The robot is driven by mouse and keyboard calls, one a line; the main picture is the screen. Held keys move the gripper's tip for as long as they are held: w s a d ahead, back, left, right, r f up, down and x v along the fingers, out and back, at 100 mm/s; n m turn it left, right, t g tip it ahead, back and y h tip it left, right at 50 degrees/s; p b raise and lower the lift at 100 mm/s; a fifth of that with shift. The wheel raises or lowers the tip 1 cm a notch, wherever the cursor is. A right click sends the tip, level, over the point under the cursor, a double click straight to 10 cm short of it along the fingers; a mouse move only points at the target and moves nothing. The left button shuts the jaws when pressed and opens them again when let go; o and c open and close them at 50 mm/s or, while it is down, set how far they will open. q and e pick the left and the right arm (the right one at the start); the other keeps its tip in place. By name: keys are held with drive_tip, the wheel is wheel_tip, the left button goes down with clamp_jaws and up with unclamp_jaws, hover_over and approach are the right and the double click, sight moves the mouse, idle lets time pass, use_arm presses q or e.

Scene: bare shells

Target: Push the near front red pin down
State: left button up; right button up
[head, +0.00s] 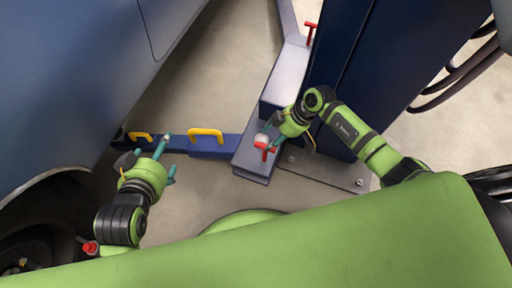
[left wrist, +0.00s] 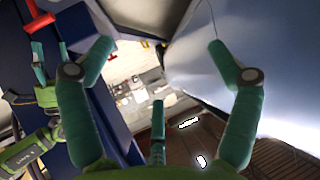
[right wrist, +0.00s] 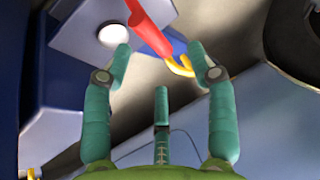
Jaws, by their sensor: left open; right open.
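The near front red pin (head: 265,147) is a T-shaped handle standing on the near end of the grey-blue lift base. In the right wrist view the red pin (right wrist: 148,26) shows just beyond the fingertips, toward the top and between them. My right gripper (head: 270,130) is open beside and above the pin; I cannot tell whether it touches. The pin also shows in the left wrist view (left wrist: 42,24), near the right gripper's fingers. My left gripper (head: 164,157) is open and empty, near the blue lift arm at the left.
A blue lift arm (head: 215,152) with two yellow handles (head: 206,132) runs left from the base. A blue column (head: 345,75) stands right of it. Another red pin (head: 310,32) is farther back. A blue car body (head: 70,70) fills the left. Concrete floor (head: 215,75) lies between.

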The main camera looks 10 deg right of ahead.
sight(266, 145)
drive_tip(key=shift+h, duration=0.3)
drive_tip(key=b+x, duration=0.1)
drive_tip(key=x, duration=0.1)
drive_tip(key=b+x, duration=0.1)
drive_tip(key=x, duration=0.1)
drive_tip(key=d+b+x, duration=0.1)
drive_tip(key=x, duration=0.2)
drive_tip(key=shift+w+f+b, duration=0.15)
drive_tip(key=shift+b, duration=0.2)
use_arm(q)
drive_tip(key=d+r+m+t+h, duration=0.1)
drive_tip(key=d+r+t+h, duration=0.2)
drive_tip(key=r+t, duration=0.3)
drive_tip(key=d+r+m+t+h, duration=0.1)
drive_tip(key=d+r+t+h, duration=0.2)
drive_tip(key=r, duration=1.2)
drive_tip(key=shift+r+m+t+h, duration=0.4)
drive_tip(key=shift+t+h, duration=0.2)
drive_tip(key=shift+t, duration=0.9)
